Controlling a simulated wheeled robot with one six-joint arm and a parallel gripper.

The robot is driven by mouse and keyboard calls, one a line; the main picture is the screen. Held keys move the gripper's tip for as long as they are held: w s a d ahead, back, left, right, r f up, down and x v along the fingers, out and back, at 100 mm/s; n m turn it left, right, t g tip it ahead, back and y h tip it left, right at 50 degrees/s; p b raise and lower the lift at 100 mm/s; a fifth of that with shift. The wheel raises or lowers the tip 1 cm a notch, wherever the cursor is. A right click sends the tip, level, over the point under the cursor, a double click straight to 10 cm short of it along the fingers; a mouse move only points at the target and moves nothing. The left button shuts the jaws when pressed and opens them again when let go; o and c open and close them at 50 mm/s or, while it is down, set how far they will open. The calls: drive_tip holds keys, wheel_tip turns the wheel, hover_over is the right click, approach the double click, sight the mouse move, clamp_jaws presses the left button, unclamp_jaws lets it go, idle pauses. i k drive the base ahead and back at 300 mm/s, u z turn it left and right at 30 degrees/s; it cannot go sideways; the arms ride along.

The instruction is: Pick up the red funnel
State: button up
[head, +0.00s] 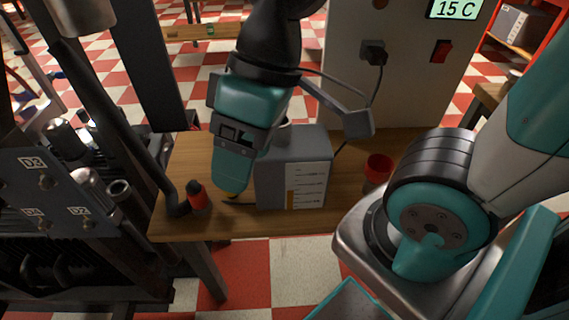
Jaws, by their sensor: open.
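The red funnel (378,165) stands on the wooden table to the right of the grey box, with its round mouth facing up. Its lower part is dim and hard to make out. My gripper (232,172), teal and grey, hangs pointing down at the left side of the grey box (292,178). It is well to the left of the funnel and apart from it. It is open, with nothing seen in it; its fingertips are partly hidden by its own body.
A red and black bottle-like object (197,196) stands at the table's left. A dark machine rack (60,200) fills the left side. A pale cabinet (410,75) with a socket, cable and red switch stands behind the table (240,222).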

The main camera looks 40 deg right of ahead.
sight(379, 168)
drive_tip(key=z, duration=1.25)
drive_tip(key=k, duration=0.4)
drive_tip(key=u, duration=0.05)
